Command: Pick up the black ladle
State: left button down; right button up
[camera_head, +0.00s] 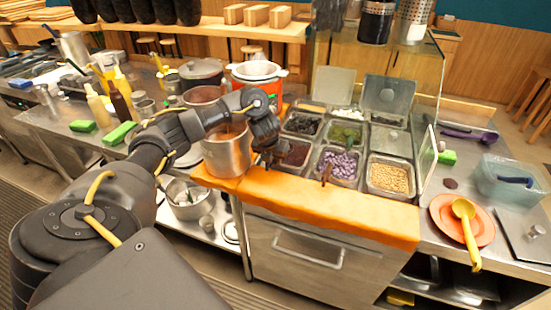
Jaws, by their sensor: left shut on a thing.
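My left gripper (268,147) is at the left end of the topping station, beside the steel pot (226,154) and over the edge of the dark red bean tray (297,153). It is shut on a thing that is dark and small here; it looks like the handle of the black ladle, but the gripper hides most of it. I cannot tell whether the ladle's bowl is in the tray or clear of it. My right gripper is not in view.
Trays of purple beans (337,164) and tan beans (388,177) lie to the right, behind an orange counter edge (330,208). A glass guard (428,150) stands at the right. A yellow ladle (465,212) lies on an orange plate (440,213). A red-and-white cooker (257,76) stands behind.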

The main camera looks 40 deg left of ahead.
pick_arm(q)
jog(key=r, duration=0.1)
jog(key=r+p, duration=0.1)
jog(key=r, duration=0.2)
jog(key=shift+s+d+r+p, duration=0.1)
jog(key=shift+d+r+p, duration=0.15)
jog(key=shift+p, duration=0.15)
jog(key=s+d+r+p, duration=0.5)
jog(key=s+d+r, duration=0.3)
jog(key=d, duration=0.2)
jog(key=shift+s+d, duration=0.25)
jog(key=shift+s, duration=0.05)
